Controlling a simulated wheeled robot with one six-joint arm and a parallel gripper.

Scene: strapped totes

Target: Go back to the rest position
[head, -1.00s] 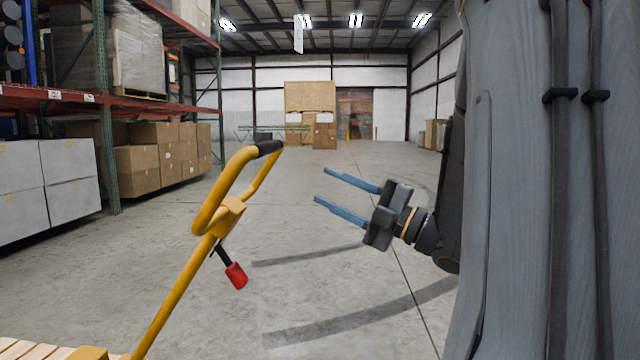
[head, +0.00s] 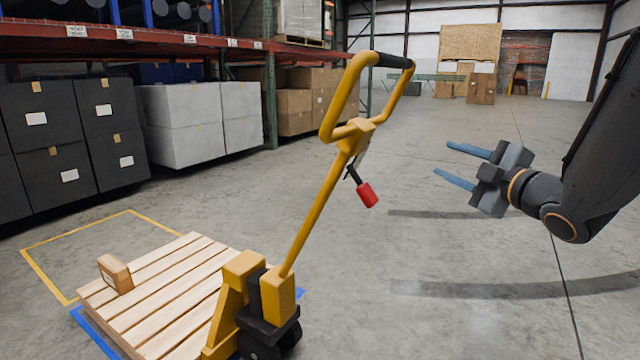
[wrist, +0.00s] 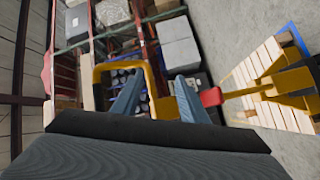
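My gripper (head: 463,165) is in the right part of the head view, held in the air over bare floor. Its two blue fingers are apart, with nothing between them in the head view. It points left, toward the yellow pallet jack handle (head: 343,100), and looks clear of it. In the wrist view the fingers (wrist: 157,100) also stand apart, with the yellow handle (wrist: 103,75) behind them.
The pallet jack (head: 245,300) stands at a wooden pallet (head: 170,290) bearing one small brown box (head: 115,273). Black totes (head: 60,150), grey-white totes (head: 190,130) and a rack with cartons line the left. The floor (head: 450,260) is open beneath my gripper.

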